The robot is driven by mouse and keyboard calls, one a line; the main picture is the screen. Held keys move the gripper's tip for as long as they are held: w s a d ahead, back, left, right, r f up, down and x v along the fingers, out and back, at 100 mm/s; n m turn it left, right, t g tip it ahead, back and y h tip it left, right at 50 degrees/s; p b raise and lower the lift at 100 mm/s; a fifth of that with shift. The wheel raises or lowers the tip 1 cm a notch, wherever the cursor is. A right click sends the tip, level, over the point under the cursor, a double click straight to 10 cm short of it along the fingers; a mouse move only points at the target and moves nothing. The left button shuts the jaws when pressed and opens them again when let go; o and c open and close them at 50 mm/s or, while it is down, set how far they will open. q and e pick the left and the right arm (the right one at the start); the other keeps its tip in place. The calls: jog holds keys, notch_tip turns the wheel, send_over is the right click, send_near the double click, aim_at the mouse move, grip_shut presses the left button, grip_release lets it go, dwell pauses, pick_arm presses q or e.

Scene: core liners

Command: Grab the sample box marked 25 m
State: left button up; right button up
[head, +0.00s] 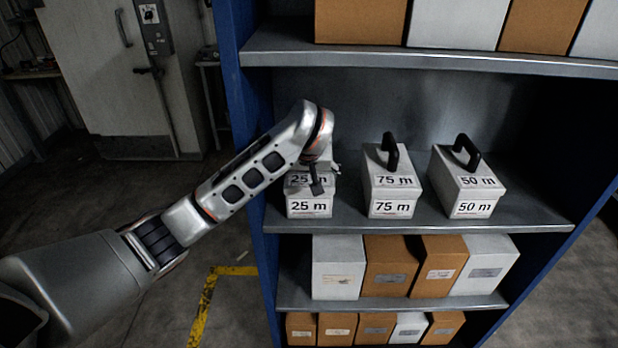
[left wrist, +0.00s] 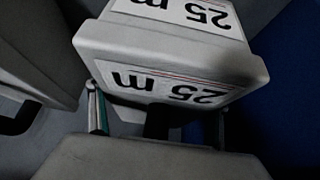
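The white sample box marked 25 m (head: 308,207) stands at the left end of the middle shelf, partly hidden by my left arm. My left gripper (head: 317,180) is over its top. In the left wrist view the box's 25 m labels (left wrist: 170,86) appear upside down. There the fingers of my left gripper (left wrist: 158,120) stand apart, with a dark piece between them that looks like the box's handle. I see no contact, and the handle is mostly hidden. My right gripper is in neither view.
The 75 m box (head: 391,192) and the 50 m box (head: 468,187) stand to the right on the same shelf (head: 420,223), each with a black handle. The shelf above (head: 430,60) limits the height. A blue upright (head: 240,130) is close on the left.

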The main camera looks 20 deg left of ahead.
pick_arm(q)
jog(key=shift+r, duration=0.1)
jog(key=c, duration=0.3)
